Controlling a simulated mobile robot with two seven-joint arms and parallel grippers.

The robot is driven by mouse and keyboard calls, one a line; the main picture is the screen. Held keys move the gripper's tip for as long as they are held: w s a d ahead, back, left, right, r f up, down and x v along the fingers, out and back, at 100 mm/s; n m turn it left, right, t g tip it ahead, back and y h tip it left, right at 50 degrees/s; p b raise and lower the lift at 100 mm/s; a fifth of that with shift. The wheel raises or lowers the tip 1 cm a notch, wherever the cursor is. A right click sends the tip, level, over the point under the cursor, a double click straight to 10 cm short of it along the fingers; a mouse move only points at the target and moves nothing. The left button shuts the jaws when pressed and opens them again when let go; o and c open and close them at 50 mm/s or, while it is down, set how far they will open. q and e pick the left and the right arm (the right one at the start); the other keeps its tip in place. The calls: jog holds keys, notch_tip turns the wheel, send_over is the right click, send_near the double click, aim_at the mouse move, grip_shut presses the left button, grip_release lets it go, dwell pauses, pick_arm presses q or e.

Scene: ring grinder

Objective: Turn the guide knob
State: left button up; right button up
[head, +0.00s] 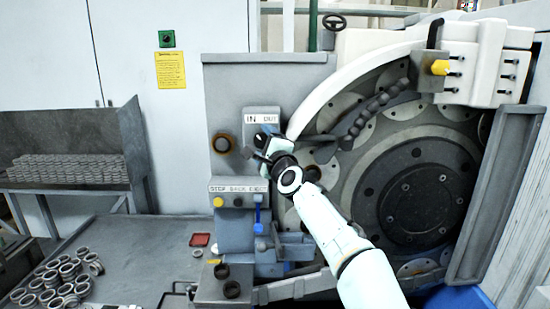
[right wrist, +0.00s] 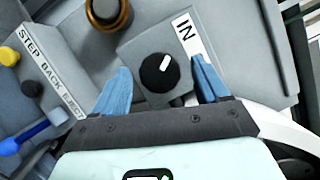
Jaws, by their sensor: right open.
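The guide knob (right wrist: 160,73) is a round black knob with a white pointer mark, on a grey panel below the white IN/OUT label (head: 262,119). In the right wrist view the mark tilts up and right, toward the word IN. My right gripper (right wrist: 161,66) is open, its two blue fingers on either side of the knob with a visible gap on each side. In the head view my right gripper (head: 265,146) is in front of the panel and hides the knob. My left gripper is not in view.
A black button with an orange ring (right wrist: 108,12) is beside the knob panel. The large grinder wheel (head: 425,195) is at right. Metal rings (head: 60,284) lie at lower left.

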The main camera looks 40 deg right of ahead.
jog(key=v, duration=1.2)
jog(key=shift+d, duration=0.1)
